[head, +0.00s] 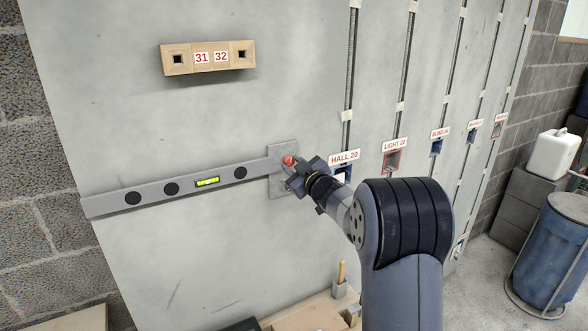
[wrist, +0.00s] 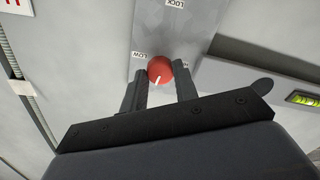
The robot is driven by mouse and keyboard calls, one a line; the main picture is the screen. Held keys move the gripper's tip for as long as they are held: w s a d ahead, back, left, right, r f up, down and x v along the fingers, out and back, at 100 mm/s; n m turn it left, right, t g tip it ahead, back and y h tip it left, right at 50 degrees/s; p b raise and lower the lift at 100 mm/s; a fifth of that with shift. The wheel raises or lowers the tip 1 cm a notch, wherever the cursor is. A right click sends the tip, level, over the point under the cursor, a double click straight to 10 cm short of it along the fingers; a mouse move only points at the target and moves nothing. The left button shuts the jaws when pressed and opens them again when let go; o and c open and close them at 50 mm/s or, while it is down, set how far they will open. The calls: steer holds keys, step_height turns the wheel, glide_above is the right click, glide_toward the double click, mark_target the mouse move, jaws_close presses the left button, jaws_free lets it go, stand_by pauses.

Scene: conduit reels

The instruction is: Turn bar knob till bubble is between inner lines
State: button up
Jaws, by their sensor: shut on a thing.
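The bar (head: 155,195) is a long grey level on the wall panel, its left end lower than its right in the head view. Its yellow-green vial (head: 207,182) sits near the middle; the bubble's place between the lines is too small to tell. The vial also shows at the right edge of the wrist view (wrist: 304,99). The red knob (head: 289,161) with a white pointer mark is on a grey plate (head: 283,190) at the bar's right end. In the wrist view the knob (wrist: 160,69) lies between the fingertips of my gripper (wrist: 160,76), which is shut on it.
The plate carries labels LOCK (wrist: 175,4) and LOW (wrist: 140,55). A wooden block (head: 208,58) marked 31 and 32 is above the bar. Labelled conduits, HALL 20 (head: 344,158) and LIGHT 22 (head: 394,145), run right of the plate. Boxes (head: 312,316) stand below.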

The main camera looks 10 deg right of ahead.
steer(key=o, duration=1)
steer(key=shift+c, duration=0.2)
steer(key=b+v, duration=0.2)
steer(key=v, duration=0.8)
steer(key=shift+s+b, duration=0.35)
steer(key=shift+s, duration=0.05)
steer(key=shift+w+d+r, duration=0.1)
steer(key=p+x, duration=0.3)
steer(key=x, duration=0.8)
steer(key=shift+m+p, duration=0.5)
